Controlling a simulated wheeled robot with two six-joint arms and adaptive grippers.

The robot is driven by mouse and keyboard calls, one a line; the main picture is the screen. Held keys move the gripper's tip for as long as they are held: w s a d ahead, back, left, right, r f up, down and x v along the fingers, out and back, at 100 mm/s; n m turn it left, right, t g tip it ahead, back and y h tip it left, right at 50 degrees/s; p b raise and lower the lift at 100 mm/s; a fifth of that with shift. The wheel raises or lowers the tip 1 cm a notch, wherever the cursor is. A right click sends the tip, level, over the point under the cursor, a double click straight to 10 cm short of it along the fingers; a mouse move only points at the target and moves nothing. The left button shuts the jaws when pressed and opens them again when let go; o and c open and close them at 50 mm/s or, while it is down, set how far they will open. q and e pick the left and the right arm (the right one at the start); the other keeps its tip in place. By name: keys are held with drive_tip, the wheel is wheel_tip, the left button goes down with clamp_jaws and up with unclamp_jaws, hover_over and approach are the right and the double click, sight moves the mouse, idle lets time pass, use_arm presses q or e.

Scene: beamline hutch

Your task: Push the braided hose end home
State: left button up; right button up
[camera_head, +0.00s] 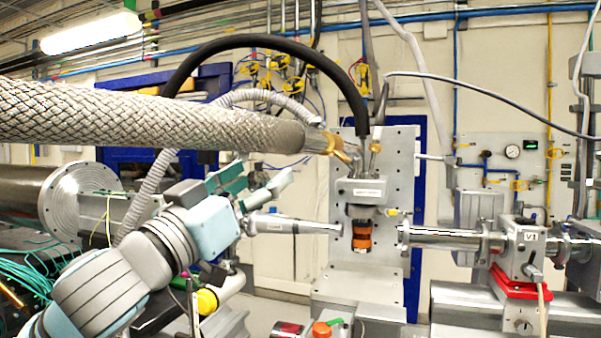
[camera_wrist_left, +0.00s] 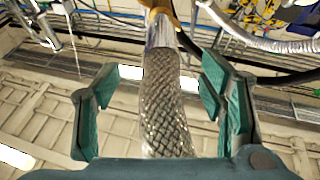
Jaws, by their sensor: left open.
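The braided hose (camera_head: 150,122) runs in from the left edge of the head view, high across the picture. Its smooth metal end and brass-coloured fitting (camera_head: 332,144) point right, beside the top of the grey upright assembly (camera_head: 361,190). Whether the fitting is seated or just in front of it I cannot tell. My left gripper (camera_head: 257,183) is below the hose, open and empty. In the left wrist view the hose (camera_wrist_left: 166,105) appears between the spread green fingers of my left gripper (camera_wrist_left: 160,85), with gaps on both sides. My right gripper is not in view.
A black hose (camera_head: 262,42) arches over the assembly, and a grey corrugated hose (camera_head: 152,195) loops behind the arm. A tapered metal nozzle (camera_head: 290,226) lies right of my wrist. A beam pipe with a valve (camera_head: 522,248) is at right. Green cables (camera_head: 35,268) lie at lower left.

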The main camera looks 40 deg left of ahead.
sight(301, 138)
use_arm(q)
drive_tip(key=p+x, duration=0.3)
drive_tip(key=x, duration=0.1)
drive_tip(key=r+p+x, duration=0.1)
drive_tip(key=p+x, duration=0.2)
drive_tip(key=x, duration=0.2)
drive_tip(key=p+x, duration=0.3)
drive_tip(key=x, duration=0.2)
drive_tip(key=shift+s+r+p, duration=0.3)
drive_tip(key=shift+s+p, duration=0.05)
drive_tip(key=shift+p, duration=0.05)
drive_tip(key=shift+w+f, duration=0.1)
drive_tip(key=shift+w, duration=0.1)
